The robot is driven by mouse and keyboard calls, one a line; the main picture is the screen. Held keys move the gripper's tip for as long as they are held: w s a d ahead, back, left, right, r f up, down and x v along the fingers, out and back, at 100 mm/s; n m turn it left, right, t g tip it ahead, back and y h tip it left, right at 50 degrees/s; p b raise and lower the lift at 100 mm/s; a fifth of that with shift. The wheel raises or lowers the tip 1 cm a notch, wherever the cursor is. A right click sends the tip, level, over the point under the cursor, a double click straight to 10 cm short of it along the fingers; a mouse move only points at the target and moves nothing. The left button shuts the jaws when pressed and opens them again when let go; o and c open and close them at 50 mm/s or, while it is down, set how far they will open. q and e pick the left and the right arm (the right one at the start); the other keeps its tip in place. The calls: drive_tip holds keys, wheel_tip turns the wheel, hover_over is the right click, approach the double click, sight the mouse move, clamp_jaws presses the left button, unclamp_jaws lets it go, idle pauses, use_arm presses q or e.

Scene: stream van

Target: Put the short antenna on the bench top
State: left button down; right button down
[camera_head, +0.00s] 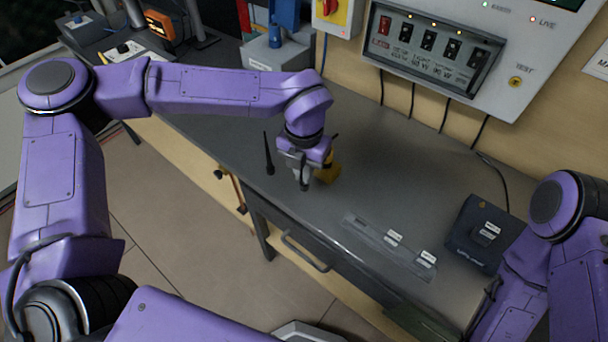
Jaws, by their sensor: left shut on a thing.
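My left gripper (302,175) points down low over the grey bench top (385,165), near its front edge. It is shut on a small dark thing (305,187), of which only a little shows at the fingertips. I cannot tell for sure that this is the short antenna. A black tapered antenna (269,155) stands close to upright just left of the gripper, apart from it. A yellow object (328,169) is right behind the gripper and partly hidden by it. My right gripper is out of view; only its arm shows at the lower right.
A grey strip with white labels (390,247) lies along the bench's front. A dark blue case (484,234) sits at the right. A switch panel (428,50) with hanging cables is on the wall. The bench middle is clear.

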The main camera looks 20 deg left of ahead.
use_arm(q)
drive_tip(key=shift+w+f, duration=0.15)
drive_tip(key=shift+f, duration=1.6)
drive_tip(key=shift+f, duration=0.1)
drive_tip(key=c, duration=1.2)
unclamp_jaws()
drive_tip(key=shift+c, duration=0.2)
wheel_tip(320, 180, up, 12)
drive_tip(key=shift+r+b, duration=0.15)
drive_tip(key=shift+b, duration=0.15)
drive_tip(key=shift+a, duration=0.1)
